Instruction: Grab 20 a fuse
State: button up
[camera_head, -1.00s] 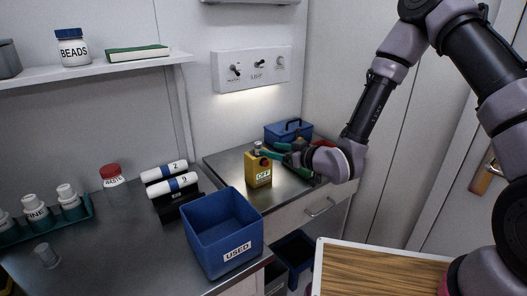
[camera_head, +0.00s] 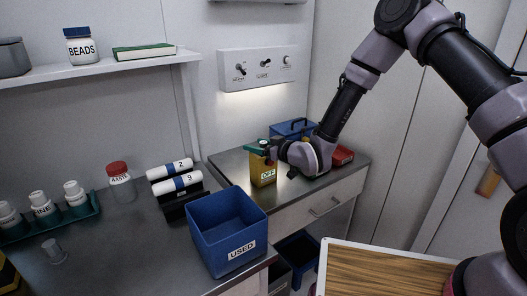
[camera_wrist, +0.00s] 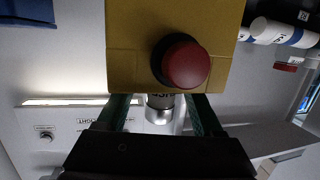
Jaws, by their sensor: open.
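A yellow box (camera_head: 263,170) with an "OFF" label stands on the right counter; its red button (camera_wrist: 186,64) shows close up in the wrist view. A small cylinder with a shiny metal end (camera_wrist: 160,114), apparently a fuse, shows beside the yellow box (camera_wrist: 130,50) in the wrist view. Its lettering is partly hidden and I cannot read a rating. My gripper (camera_wrist: 160,108) is open, its green fingers on either side of the cylinder with gaps visible. In the head view my gripper (camera_head: 257,150) is at the top of the yellow box, and the cylinder is not discernible.
A blue "USED" bin (camera_head: 228,232) stands at the front left of the box. White cylinders marked 2 and 9 (camera_head: 178,184) lie on a black rack. A switch panel (camera_head: 258,69) is on the wall.

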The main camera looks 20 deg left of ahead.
grip_shut()
